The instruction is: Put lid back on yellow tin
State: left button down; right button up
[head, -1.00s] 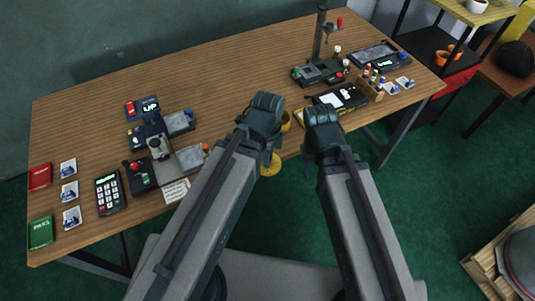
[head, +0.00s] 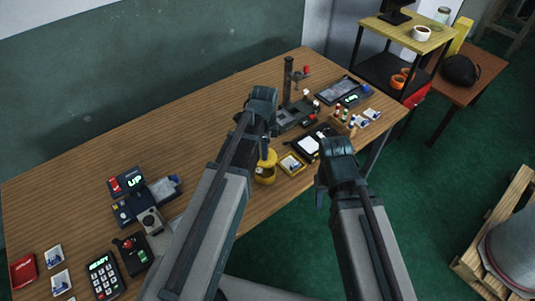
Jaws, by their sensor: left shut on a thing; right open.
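The yellow tin (head: 265,176) stands near the front edge of the table, just right of my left forearm. A yellow piece that looks like its lid (head: 268,156) shows at or just above the top of the tin; I cannot tell whether they touch. My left gripper (head: 263,108) is above and behind the tin in the picture, shut on what seems to be the lid, with its fingers mostly hidden. My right gripper (head: 330,170) is open and empty, to the right of the tin, near the front edge.
A yellow-framed card (head: 292,163) lies right of the tin, with a black-and-white device (head: 312,145) behind it. A dark stand (head: 289,85) rises at the back. Devices (head: 148,200) and a keypad (head: 103,277) sit left. The table's back left (head: 170,130) is clear.

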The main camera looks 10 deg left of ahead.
pick_arm(q)
jog(key=shift+f, duration=0.2)
notch_tip(320, 180, down, 6)
jog(key=b, duration=0.6)
jog(key=shift+f+b, duration=0.2)
jog(key=shift+b, duration=0.15)
dwell(1.6)
jog(key=shift+c, duration=0.8)
grip_release()
jog(key=shift+r, duration=0.15)
jog(key=shift+r+p, duration=3.45)
jog(key=shift+p, duration=0.1)
